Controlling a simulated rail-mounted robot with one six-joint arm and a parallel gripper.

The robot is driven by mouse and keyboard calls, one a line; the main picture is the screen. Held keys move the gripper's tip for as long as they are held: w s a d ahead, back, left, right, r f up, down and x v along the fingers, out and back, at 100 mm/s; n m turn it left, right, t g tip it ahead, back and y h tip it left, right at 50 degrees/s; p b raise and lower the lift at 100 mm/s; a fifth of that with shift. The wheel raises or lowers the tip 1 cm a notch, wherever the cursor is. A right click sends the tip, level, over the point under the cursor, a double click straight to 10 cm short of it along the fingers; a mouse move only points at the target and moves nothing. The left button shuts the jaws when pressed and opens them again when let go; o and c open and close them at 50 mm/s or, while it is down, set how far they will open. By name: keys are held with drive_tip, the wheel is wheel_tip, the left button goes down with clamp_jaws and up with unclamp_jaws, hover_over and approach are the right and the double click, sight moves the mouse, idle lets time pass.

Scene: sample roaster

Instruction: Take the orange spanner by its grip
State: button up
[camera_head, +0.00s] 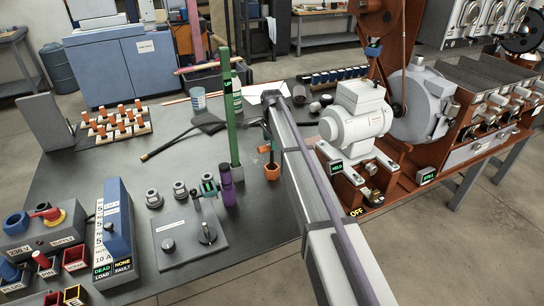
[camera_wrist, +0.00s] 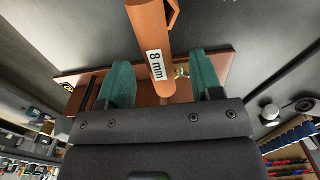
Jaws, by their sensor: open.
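The orange spanner shows in the wrist view as a thick orange shaft (camera_wrist: 150,28) with a white "8 mm" label and a side bar at the top. Its narrower end reaches into the gap between my green fingers. My gripper (camera_wrist: 163,82) is open, with one finger on each side of the spanner and space visible beside it. I cannot tell its exact depth between the fingers. In the head view, an orange piece (camera_head: 272,172) shows on the dark bench just below my arm's end; my arm hides part of that area.
A green post (camera_head: 234,125) stands close left of my arm, with a purple cylinder (camera_head: 227,186) in front. A white motor (camera_head: 354,118) on a rust-coloured machine stands close right. A black tool (camera_head: 205,123) lies left.

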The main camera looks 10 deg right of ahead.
sight(272, 160)
wheel_tip(272, 160, down, 5)
drive_tip(key=b, duration=0.4)
drive_tip(key=shift+d+f, duration=0.15)
drive_tip(key=shift+s+r, duration=0.1)
drive_tip(key=shift+r, duration=0.15)
drive_tip(key=shift+c, duration=0.2)
clamp_jaws()
